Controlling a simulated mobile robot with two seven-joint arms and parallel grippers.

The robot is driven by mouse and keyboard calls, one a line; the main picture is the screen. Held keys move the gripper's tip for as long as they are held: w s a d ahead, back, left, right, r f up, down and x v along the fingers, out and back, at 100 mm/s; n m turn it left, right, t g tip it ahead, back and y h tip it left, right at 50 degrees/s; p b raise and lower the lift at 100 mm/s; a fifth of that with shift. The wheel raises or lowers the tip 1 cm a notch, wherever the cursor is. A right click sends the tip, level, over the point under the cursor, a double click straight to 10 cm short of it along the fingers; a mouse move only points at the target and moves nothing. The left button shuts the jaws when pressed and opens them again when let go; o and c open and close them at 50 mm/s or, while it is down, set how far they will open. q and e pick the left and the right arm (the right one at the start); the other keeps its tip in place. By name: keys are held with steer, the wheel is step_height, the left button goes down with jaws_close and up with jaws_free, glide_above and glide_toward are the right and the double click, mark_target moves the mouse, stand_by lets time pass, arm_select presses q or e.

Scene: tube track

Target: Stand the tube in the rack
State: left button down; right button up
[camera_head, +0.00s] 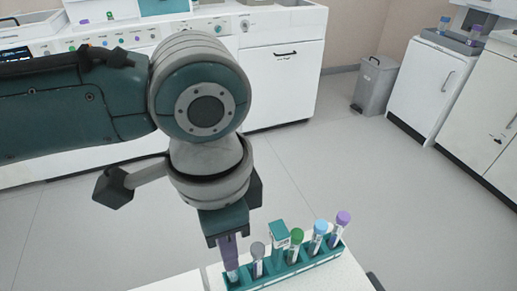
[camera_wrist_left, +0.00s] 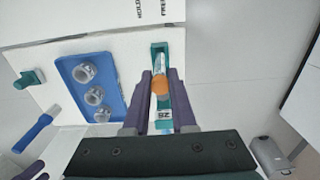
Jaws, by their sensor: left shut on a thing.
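My left gripper (camera_head: 230,252) points down over the rack's left end, shut on a tube (camera_head: 231,274). The tube is upright, its lower part at the rack's left end; I cannot tell whether it is seated. The left wrist view shows an orange cap (camera_wrist_left: 160,87) between the gripper's fingers (camera_wrist_left: 164,92), with teal rack parts around it.
In the left wrist view, a blue tray (camera_wrist_left: 88,68) with three grey cylindrical things lies beside the rack, with a teal piece (camera_wrist_left: 27,79) and a blue tool (camera_wrist_left: 35,132) farther left. Lab cabinets (camera_head: 280,80) and a grey bin (camera_head: 375,86) stand beyond open floor.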

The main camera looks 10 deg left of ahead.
arm_select(q)
steer(key=shift+f, duration=0.4)
steer(key=shift+f, duration=0.25)
steer(key=shift+f, duration=0.2)
stand_by(0.3)
steer(key=shift+f+b, duration=0.35)
steer(key=shift+b, duration=0.05)
steer(key=c, duration=0.7)
jaws_free()
steer(key=shift+o, duration=0.2)
